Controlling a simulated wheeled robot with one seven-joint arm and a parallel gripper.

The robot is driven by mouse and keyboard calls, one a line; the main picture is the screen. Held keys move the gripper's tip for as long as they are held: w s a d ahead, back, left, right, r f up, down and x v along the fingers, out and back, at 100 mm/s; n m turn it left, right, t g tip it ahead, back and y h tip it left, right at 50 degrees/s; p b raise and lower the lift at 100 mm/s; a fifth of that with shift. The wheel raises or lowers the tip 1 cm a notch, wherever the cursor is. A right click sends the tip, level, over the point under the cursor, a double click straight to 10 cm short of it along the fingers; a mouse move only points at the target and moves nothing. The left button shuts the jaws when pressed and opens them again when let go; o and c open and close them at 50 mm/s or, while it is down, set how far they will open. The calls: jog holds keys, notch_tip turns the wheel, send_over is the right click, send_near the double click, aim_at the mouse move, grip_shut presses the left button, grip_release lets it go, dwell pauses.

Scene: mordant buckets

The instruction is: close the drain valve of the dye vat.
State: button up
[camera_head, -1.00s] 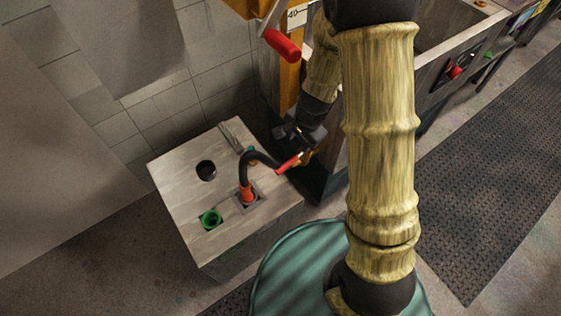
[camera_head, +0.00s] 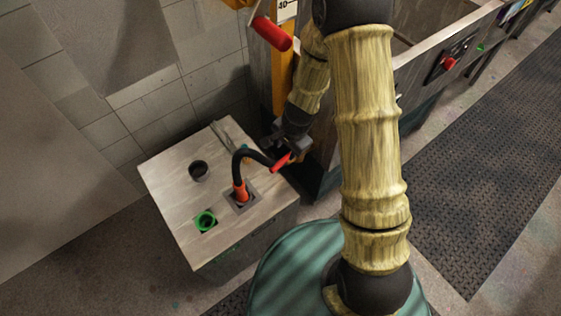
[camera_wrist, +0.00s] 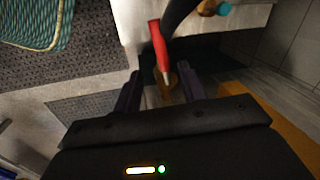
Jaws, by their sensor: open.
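The dye vat (camera_head: 415,75) is the grey tank at the upper right in the head view. A red lever (camera_head: 281,162), which looks like its drain valve handle, sticks out low by its near corner. In the wrist view the red lever (camera_wrist: 159,45) ends near a brass-coloured part (camera_wrist: 187,78), probably the valve body, partly hidden. My gripper (camera_head: 287,150) is right at the lever. In the wrist view its two fingers (camera_wrist: 160,92) are apart, with the lever's lower end and the brass part between or just beyond them. I cannot tell whether they touch.
A grey box (camera_head: 175,200) stands left of the vat, with a dark hole and a green-ringed socket (camera_head: 205,221). A black hose (camera_head: 239,160) arches from its orange collar toward the lever. Another red handle (camera_head: 272,34) hangs above. A dark mat (camera_head: 480,170) covers the right floor.

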aim_at(282, 161)
jog(key=f, duration=0.3)
jog(key=w+f+b, duration=0.1)
jog(key=f, duration=0.2)
jog(key=a+f+b, duration=0.1)
jog(key=f, duration=0.2)
jog(key=shift+w+a, duration=0.1)
jog(key=shift+w, duration=0.05)
